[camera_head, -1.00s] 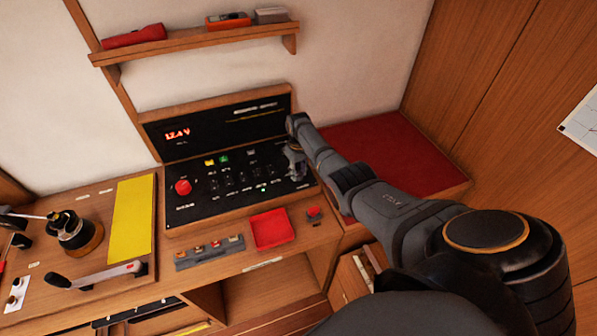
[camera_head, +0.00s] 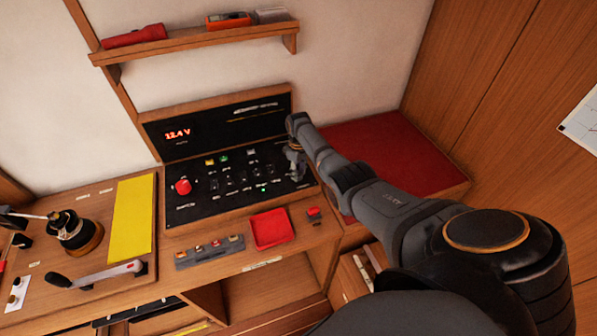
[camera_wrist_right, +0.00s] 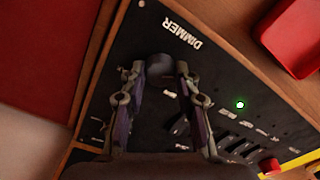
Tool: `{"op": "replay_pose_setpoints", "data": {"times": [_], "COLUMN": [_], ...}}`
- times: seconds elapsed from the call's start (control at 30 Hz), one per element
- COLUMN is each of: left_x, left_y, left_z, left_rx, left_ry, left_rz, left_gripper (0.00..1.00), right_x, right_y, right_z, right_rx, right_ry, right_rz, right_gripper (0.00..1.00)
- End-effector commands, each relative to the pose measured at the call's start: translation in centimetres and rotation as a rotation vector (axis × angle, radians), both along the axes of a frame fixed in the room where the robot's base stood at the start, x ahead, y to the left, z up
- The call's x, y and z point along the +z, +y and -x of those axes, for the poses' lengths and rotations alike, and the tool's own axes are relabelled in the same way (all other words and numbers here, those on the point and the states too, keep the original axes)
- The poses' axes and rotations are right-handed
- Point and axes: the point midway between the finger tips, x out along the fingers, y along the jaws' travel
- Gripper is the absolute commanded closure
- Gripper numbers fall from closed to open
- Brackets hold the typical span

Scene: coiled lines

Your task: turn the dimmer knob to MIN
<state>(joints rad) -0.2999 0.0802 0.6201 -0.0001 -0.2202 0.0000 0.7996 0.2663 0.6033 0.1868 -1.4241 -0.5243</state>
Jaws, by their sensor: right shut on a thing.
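The dimmer knob (camera_wrist_right: 159,66) is a dark round knob on the black switch panel (camera_head: 222,204). It shows in the right wrist view beside the white word DIMMER. My right gripper (camera_wrist_right: 160,70) is at the panel with one finger on each side of the knob, shut on it. In the head view the right gripper (camera_head: 297,174) is small at the panel's right end, and the knob cannot be made out there. The knob's pointer and its MIN mark cannot be read. My left gripper does not show in the head view.
A red knob (camera_head: 183,187) and several switches sit left of my right gripper, with a lit green lamp (camera_wrist_right: 240,104) near. A red tray (camera_head: 271,229) lies in front of the panel. A red cushion (camera_head: 385,160) is to the right.

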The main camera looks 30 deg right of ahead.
Motion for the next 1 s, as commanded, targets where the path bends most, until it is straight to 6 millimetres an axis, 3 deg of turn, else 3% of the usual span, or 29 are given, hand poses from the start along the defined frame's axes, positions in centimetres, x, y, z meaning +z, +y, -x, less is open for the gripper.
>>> {"op": "replay_pose_setpoints", "data": {"times": [0.03,0.2,0.57,0.67,1.0], "left_x": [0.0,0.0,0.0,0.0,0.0], "left_y": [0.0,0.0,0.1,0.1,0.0], "left_z": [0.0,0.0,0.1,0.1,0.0], "left_rx": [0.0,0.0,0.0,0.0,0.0], "left_ry": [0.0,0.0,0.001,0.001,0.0], "left_rz": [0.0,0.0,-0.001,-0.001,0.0], "left_gripper": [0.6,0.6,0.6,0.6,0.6], "right_x": [0.3,0.2,0.7,2.1,10.1], "right_y": [-0.1,-0.1,-0.1,-0.1,-0.1], "right_z": [-0.2,-0.1,-0.1,-0.1,-0.1], "right_rx": [0.0,0.0,0.0,0.0,0.0], "right_ry": [-0.006,-0.004,-0.004,-0.005,-0.006], "right_rz": [0.002,0.002,0.002,0.003,0.002], "right_gripper": [0.66,0.46,0.46,0.46,0.46]}}
